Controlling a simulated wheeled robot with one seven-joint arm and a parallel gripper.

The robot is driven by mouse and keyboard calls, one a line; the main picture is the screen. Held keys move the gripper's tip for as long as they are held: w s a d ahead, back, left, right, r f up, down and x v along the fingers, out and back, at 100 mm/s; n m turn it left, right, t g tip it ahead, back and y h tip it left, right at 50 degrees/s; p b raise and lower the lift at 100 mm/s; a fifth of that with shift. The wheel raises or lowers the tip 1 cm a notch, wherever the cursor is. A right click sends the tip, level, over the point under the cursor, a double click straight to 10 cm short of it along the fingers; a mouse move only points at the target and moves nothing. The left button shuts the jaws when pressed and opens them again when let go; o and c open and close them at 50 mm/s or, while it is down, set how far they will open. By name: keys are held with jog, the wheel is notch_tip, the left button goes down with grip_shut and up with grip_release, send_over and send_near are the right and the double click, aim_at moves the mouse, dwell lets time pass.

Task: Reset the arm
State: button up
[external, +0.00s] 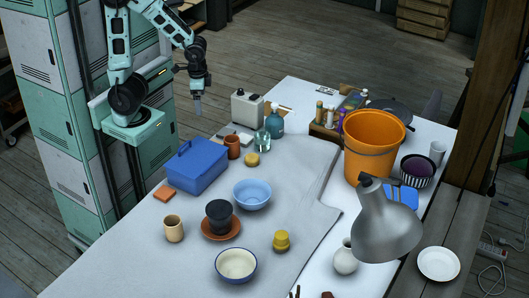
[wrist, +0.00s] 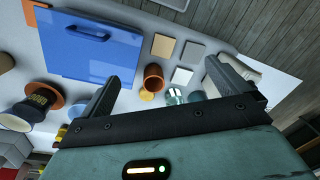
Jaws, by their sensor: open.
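My arm is mounted on the teal cabinet at the left of the external view and is folded with its end hanging down. My gripper (external: 198,103) points down above the back left edge of the table, well clear of the objects. In the wrist view my gripper (wrist: 165,95) has its two dark fingers spread wide apart with nothing held between them. Below, between the fingers, a terracotta cup (wrist: 153,78) shows at a distance; it also stands beside the blue toolbox in the external view (external: 232,147).
The table holds a blue box (external: 197,165), a blue bowl (external: 252,194), a dark pot (external: 219,216) on a terracotta saucer, a cream bowl (external: 236,265), an orange bucket (external: 374,147) and a grey lamp (external: 382,228). The air around my gripper is free.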

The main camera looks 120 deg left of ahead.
jog(key=shift+s+a+r+n+t, duration=0.2)
jog(key=shift+s+n+t, duration=0.1)
jog(key=shift+s+n, duration=0.3)
jog(key=shift+w, duration=0.1)
